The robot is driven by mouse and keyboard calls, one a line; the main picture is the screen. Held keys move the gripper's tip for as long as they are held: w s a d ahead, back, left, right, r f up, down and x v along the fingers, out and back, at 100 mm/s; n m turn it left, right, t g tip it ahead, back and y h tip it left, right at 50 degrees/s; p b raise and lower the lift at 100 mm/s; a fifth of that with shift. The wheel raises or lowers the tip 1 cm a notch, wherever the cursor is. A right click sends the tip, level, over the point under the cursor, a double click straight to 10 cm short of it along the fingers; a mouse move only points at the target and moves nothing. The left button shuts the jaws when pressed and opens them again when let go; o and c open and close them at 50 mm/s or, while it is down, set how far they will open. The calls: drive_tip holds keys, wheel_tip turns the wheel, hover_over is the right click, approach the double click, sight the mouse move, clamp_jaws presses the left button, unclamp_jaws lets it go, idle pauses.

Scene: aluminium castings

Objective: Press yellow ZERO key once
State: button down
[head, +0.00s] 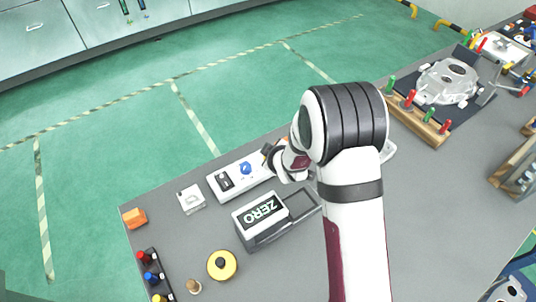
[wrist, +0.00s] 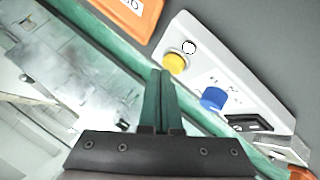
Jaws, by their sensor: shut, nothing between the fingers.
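The yellow key (wrist: 175,63) is a round button on a white control panel (wrist: 233,82), seen in the wrist view. The panel also shows in the head view (head: 217,189), where my gripper and arm hide the yellow key. My gripper (wrist: 160,72) is shut and empty, its two fingers together. In the wrist view its tips appear just left of the yellow key; I cannot tell whether they touch it. In the head view my gripper (head: 268,153) is at the panel's far right end.
A blue knob (wrist: 213,98) and a black switch (wrist: 248,122) share the panel with the yellow key. A yellow disc with a dark knob (head: 222,265) lies at the front. A fixture with a casting (head: 447,80) stands at the right. The table's far edge is close behind the panel.

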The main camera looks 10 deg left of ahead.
drive_tip(key=shift+f, duration=0.4)
idle(0.5)
drive_tip(key=shift+r, duration=0.9)
drive_tip(key=shift+r, duration=2.5)
